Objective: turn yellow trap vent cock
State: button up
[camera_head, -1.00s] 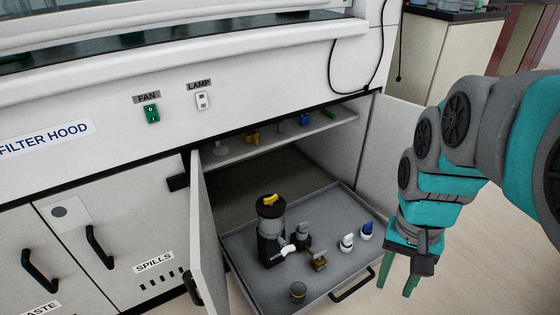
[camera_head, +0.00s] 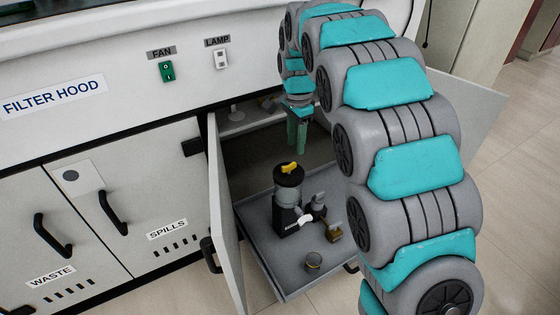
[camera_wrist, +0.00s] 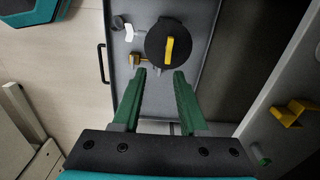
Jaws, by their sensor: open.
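The yellow vent cock (camera_head: 289,168) sits on top of the black cap of a grey and black trap (camera_head: 287,195). The trap stands upright in the pulled-out drawer. In the wrist view the yellow cock (camera_wrist: 169,52) is a bar across the round black cap (camera_wrist: 158,43), lying nearly lengthwise in the picture. My gripper (camera_head: 297,138) points down above and just behind the trap, apart from the cock. In the wrist view its green fingers (camera_wrist: 161,75) are spread, with nothing between them, and the cap lies beyond their tips.
The grey drawer (camera_head: 262,255) also holds a white lever (camera_head: 305,219), a brass fitting (camera_head: 333,233) and a small dark, yellow-banded knob (camera_head: 313,260). An open cabinet door (camera_head: 228,210) stands left. A shelf (camera_head: 240,125) lies behind; a yellow valve (camera_wrist: 290,112) shows at the wrist view's right.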

aim_at(290, 164)
jog(key=shift+w+a+f, duration=0.35)
jog(key=shift+w+a, duration=0.1)
jog(key=shift+a, duration=0.25)
notch_tip(290, 164, down, 8)
jog(key=shift+r, duration=0.15)
grip_shut()
